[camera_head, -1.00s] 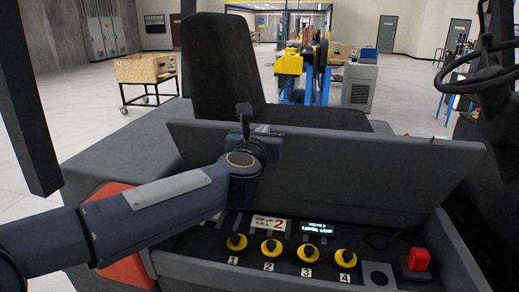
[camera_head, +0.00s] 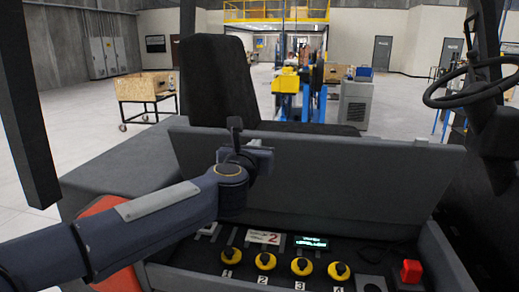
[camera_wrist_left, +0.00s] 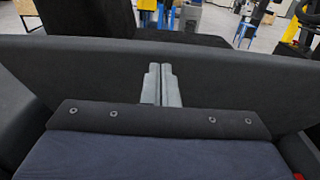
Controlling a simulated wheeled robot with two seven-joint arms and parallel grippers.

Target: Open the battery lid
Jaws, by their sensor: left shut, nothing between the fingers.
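The battery lid (camera_head: 340,185) is a wide dark grey panel. It stands raised and tilted behind the panel of yellow knobs, in front of the seat. My left gripper (camera_head: 238,140) is at the lid's top edge, left of its middle; its arm crosses in front of the lid's left part. In the left wrist view the grey fingers (camera_wrist_left: 161,84) are together with nothing between them, in front of the lid's dark face (camera_wrist_left: 235,72). I cannot tell whether they touch the lid. My right gripper is in no view.
Several yellow knobs (camera_head: 265,261), a small lit display (camera_head: 311,242) and a red button (camera_head: 411,271) lie below the lid. A black seat (camera_head: 219,85) stands behind it. A steering wheel (camera_head: 475,85) is at the right and a dark post (camera_head: 28,110) at the left.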

